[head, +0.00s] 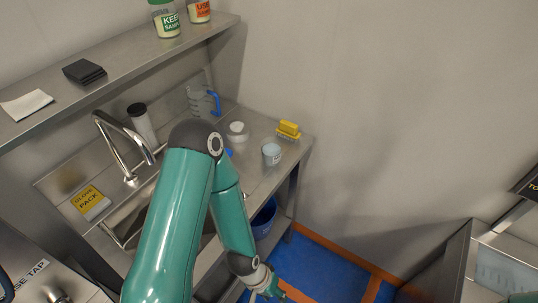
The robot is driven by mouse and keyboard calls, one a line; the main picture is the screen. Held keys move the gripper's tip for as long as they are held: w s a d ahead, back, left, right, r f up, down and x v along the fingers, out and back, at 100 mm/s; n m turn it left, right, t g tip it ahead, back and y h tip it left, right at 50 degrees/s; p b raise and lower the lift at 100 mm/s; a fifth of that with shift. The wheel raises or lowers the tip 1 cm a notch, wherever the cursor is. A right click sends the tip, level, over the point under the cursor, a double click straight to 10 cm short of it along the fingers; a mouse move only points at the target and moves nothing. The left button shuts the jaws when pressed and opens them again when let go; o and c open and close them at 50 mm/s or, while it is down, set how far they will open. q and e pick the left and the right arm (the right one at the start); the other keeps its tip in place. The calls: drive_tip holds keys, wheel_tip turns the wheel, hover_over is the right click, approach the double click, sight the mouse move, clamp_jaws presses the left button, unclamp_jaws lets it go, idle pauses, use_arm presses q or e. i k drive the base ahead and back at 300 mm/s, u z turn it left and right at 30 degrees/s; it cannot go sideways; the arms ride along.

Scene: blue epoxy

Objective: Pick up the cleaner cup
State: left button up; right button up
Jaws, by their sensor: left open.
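Two small cups stand on the steel counter (262,178) right of the sink. One is a pale blue-white cup (271,154) near the counter's right part. The other is a white cup (237,130) farther back, near the wall. Neither label is readable, so I cannot tell which is the cleaner cup. My left gripper (268,290) is open at the bottom of the view, low in front of the counter and well away from both cups. Its tips are small and partly cut off. My left arm hides part of the sink and counter. My right gripper is not in view.
A yellow sponge on a holder (288,129), a clear jug with blue handle (204,103) and a tap (126,150) stand around the counter. A shelf (120,75) with jars (165,20) hangs above. A blue bin (264,217) stands below. Blue floor (330,268) is free at right.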

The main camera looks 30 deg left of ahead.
sight(271, 147)
drive_tip(key=z, duration=0.05)
drive_tip(key=i, duration=0.9)
drive_tip(key=u, duration=0.05)
